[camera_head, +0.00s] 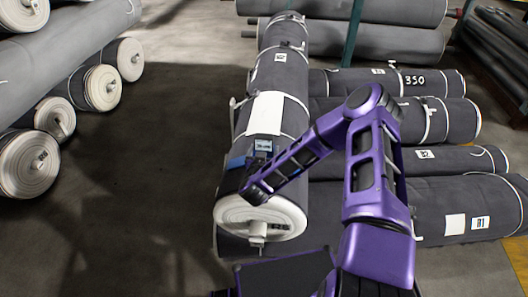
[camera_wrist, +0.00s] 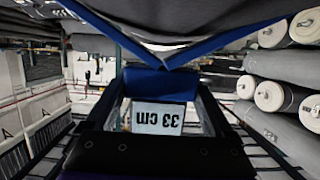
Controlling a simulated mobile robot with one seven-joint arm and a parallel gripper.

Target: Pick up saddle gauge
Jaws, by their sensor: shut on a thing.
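The saddle gauge (camera_head: 236,162) is a dark piece with blue edging and a small pale label, at the near end of a long grey roll (camera_head: 290,75) in the head view. In the wrist view, a label reading "33 cm" upside down (camera_wrist: 158,117) sits between the fingers, with dark panels edged in blue above it. My gripper (camera_head: 260,162) is shut on the gauge; in the wrist view its dark fingers (camera_wrist: 160,100) flank the label. My purple arm reaches in from the right and hides part of the gauge. I cannot tell whether the gauge touches the roll.
Several grey rolls (camera_head: 440,160) lie crosswise at the right, some labelled. More rolls with white ends (camera_head: 28,165) are stacked at the left. More rolls (camera_head: 350,38) lie on a rack at the back. Bare floor (camera_head: 150,130) is clear left of the long roll.

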